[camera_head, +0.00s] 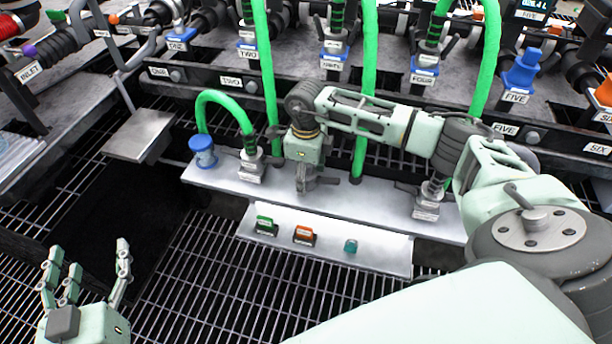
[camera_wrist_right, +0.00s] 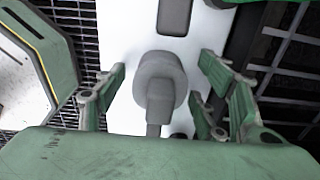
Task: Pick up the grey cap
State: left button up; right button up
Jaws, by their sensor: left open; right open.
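The grey cap (camera_wrist_right: 160,82) is a round grey piece with a narrow stem, in the middle of the right wrist view. In the head view a grey fitting (camera_head: 306,184), apparently this cap, sits on the metal shelf under my right gripper (camera_head: 304,160). The right gripper also shows in the wrist view (camera_wrist_right: 162,68). It is open, with its fingers on either side of the cap and visible gaps between. My left gripper (camera_head: 92,272) is open and empty over the floor grating, low at the left.
The metal shelf (camera_head: 360,202) also bears a blue cap (camera_head: 203,151) and hose fittings with green hoses (camera_head: 267,70) rising close to my right arm. A lower ledge holds green (camera_head: 265,226), orange (camera_head: 304,235) and teal (camera_head: 350,246) pieces. Numbered manifold ports line the back.

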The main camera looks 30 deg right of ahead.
aim_at(311, 176)
jog(key=shift+c, duration=0.3)
jog(key=c, duration=1.3)
pick_arm(q)
jog(key=shift+f, duration=0.1)
pick_arm(e)
jog(key=shift+r, duration=0.2)
